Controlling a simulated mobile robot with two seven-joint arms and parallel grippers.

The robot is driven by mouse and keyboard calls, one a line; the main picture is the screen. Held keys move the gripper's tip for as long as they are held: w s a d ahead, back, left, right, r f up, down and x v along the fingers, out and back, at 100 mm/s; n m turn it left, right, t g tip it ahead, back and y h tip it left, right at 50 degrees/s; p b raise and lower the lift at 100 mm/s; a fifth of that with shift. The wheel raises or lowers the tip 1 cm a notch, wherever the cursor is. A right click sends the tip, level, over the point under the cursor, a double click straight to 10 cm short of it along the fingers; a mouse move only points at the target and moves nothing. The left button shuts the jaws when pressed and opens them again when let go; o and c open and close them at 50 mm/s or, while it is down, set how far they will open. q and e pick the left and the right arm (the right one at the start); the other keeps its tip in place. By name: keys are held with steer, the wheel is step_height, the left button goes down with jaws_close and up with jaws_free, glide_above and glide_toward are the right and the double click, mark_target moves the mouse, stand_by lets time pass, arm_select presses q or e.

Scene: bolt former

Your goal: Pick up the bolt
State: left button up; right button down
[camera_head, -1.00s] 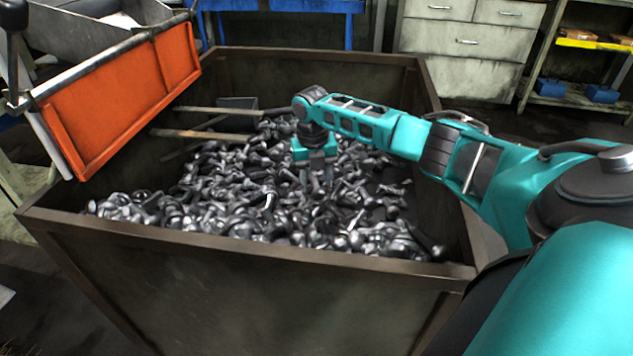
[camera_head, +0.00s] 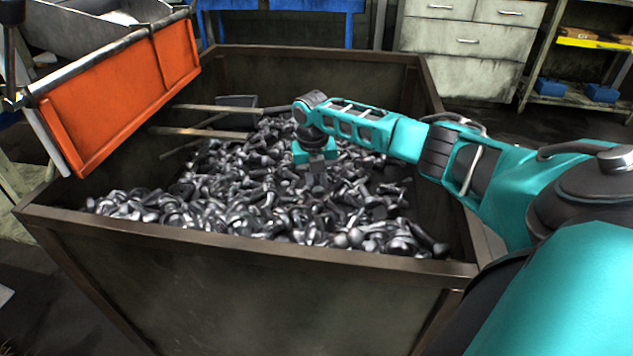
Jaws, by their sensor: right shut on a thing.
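Many loose grey metal bolts (camera_head: 270,200) lie in a heap in the large open metal bin (camera_head: 240,246). My right gripper (camera_head: 318,181) points down into the bin from the right, at the upper middle of the heap. It is shut on a bolt (camera_head: 319,190), of which only a small dark part shows below the fingers. From this angle I cannot tell whether the held bolt still touches the heap. My left gripper is not in view.
The bin's brown rim stands above the heap on all sides. An orange panel (camera_head: 125,95) overhangs its left side. Long wooden handles (camera_head: 205,133) lie across the bin's left part. Grey drawers (camera_head: 465,45) and a shelf (camera_head: 580,90) stand behind.

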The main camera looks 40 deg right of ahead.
mark_target(316, 184)
steer(key=shift+r, duration=0.1)
arm_select(q)
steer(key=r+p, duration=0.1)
steer(key=p, duration=0.1)
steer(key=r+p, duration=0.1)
steer(key=p, duration=0.1)
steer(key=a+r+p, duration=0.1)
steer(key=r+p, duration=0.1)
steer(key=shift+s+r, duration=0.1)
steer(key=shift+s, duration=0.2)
arm_select(e)
step_height(316, 184, up, 20)
